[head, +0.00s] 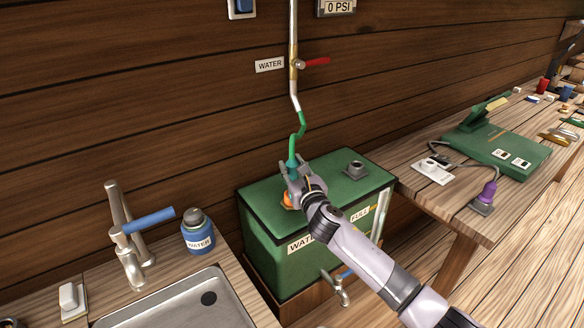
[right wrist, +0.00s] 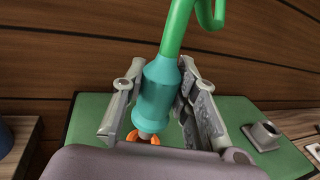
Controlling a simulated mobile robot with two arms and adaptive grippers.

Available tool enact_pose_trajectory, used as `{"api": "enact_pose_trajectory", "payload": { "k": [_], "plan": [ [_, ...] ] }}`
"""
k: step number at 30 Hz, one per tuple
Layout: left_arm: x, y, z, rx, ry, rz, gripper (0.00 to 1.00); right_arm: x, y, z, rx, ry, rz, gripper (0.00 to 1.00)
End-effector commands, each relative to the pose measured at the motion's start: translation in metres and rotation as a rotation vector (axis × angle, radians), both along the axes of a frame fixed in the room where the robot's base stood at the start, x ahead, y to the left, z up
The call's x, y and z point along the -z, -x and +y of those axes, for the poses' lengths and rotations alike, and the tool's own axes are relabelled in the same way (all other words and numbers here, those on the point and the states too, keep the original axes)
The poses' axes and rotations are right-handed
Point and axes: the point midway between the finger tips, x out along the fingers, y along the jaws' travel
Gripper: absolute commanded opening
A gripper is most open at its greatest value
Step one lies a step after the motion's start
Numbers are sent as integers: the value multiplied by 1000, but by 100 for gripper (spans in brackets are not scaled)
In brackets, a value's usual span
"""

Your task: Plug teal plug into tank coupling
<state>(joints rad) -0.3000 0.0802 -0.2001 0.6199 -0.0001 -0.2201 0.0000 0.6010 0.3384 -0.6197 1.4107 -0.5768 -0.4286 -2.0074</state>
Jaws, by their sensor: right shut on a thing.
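The teal plug (right wrist: 157,95) hangs on a green hose (right wrist: 176,28) and stands nearly upright between the fingers of my right gripper (head: 293,180), which is shut on it. The plug also shows in the head view (head: 292,164). The orange coupling (head: 287,200) on the tank's green lid is right under the plug. In the right wrist view orange parts (right wrist: 133,136) show around the plug's lower tip; I cannot tell whether the plug is seated. The green water tank (head: 272,262) stands below. My left gripper is not in view.
A grey capped port (head: 355,170) sits on the lid's right side. A pipe with a red valve handle (head: 316,61) runs down the wooden wall. A sink (head: 165,305) with a blue-handled faucet and a blue water bottle (head: 198,236) are left; a workbench (head: 470,215) is right.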

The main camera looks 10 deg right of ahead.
Motion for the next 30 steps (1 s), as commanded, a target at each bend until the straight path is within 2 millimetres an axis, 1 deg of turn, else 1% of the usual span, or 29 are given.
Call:
{"api": "enact_pose_trajectory", "payload": {
  "k": [10,23,30],
  "plan": [
    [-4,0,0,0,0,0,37,-1,0,0,0,2,-1,0],
    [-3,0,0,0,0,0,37,-1,0,0,0,0,-1,0],
    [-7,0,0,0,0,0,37,-1,0,0,0,1,0,0]
  ]
}}
